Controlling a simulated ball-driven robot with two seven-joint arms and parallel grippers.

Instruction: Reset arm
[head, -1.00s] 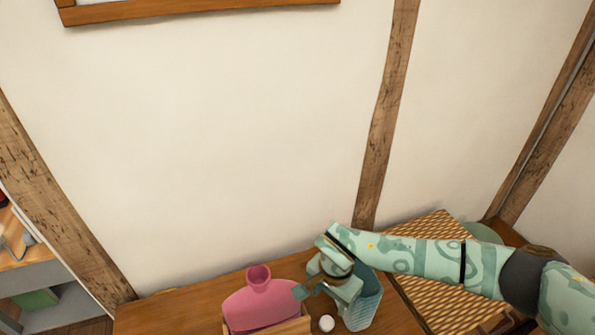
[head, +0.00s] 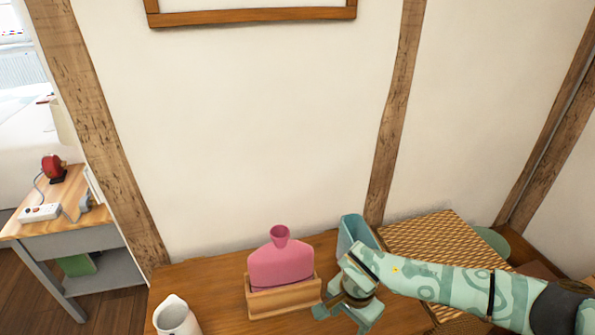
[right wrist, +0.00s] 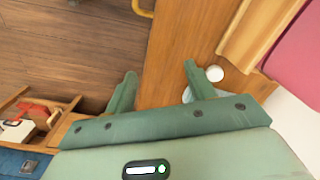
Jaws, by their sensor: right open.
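My right gripper (head: 343,318) is open and empty at the front right of the wooden desk, in front of the light blue container (head: 354,229). In the right wrist view its two green fingers (right wrist: 160,76) are spread apart over the desk edge, with nothing between them. A small white round object (right wrist: 214,73) lies on the desk beside one finger. My left gripper is not in view.
A pink bottle (head: 281,266) stands in a wooden holder (head: 284,299) just left of my right gripper. A white jug (head: 176,318) stands front left. A woven surface (head: 440,240) lies at the right. The wall (head: 260,120) is behind.

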